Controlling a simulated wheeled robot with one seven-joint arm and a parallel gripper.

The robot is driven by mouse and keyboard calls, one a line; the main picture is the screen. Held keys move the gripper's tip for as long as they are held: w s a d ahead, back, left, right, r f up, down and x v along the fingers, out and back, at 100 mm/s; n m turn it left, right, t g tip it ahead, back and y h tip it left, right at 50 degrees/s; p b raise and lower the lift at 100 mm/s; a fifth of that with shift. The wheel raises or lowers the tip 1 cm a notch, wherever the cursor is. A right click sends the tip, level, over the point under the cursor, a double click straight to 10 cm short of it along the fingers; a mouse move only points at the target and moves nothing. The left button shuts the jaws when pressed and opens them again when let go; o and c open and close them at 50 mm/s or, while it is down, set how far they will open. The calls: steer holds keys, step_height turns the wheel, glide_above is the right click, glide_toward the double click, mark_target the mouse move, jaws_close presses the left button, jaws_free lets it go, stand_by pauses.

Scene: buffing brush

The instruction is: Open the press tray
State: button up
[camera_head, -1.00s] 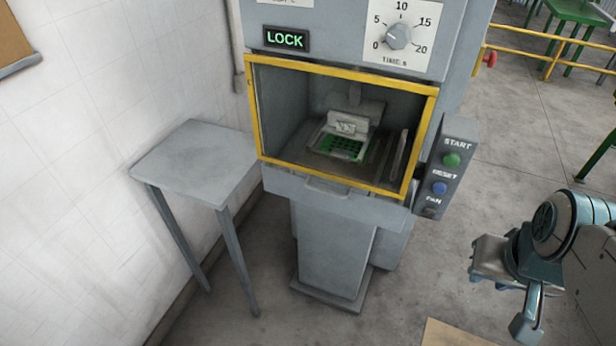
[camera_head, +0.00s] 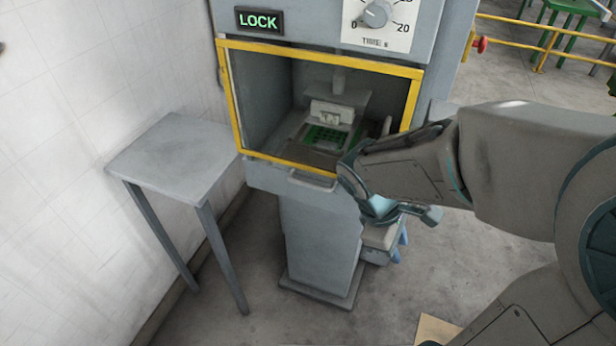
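The press (camera_head: 318,235) stands in the middle of the head view. Its yellow-framed opening (camera_head: 320,56) shows a green piece (camera_head: 325,137) on a fixture inside the chamber. The press tray is the grey front ledge (camera_head: 272,178) below the opening, with a handle (camera_head: 312,180) at its middle; it looks pushed in. My arm covers the tray's right end and the button box.
A lit LOCK sign (camera_head: 259,20) and a time dial (camera_head: 376,13) are on the press above the opening. A small grey side table (camera_head: 176,155) stands at the left, bare. A yellow rail (camera_head: 545,45) runs behind at the right.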

steer(key=w+a+f+n+t+h+b, duration=0.1)
steer(key=w+f+n+h+b, duration=0.15)
steer(key=f+n+h, duration=0.5)
steer(key=n+t+y+b, duration=0.5)
steer(key=n+t, duration=1.3)
steer(key=n, duration=1.2)
glide_toward(308, 184)
steer(key=x, duration=1)
steer(key=shift+w+f, duration=0.1)
steer(key=shift+f, duration=0.2)
steer(key=shift+p, duration=0.35)
jaws_close()
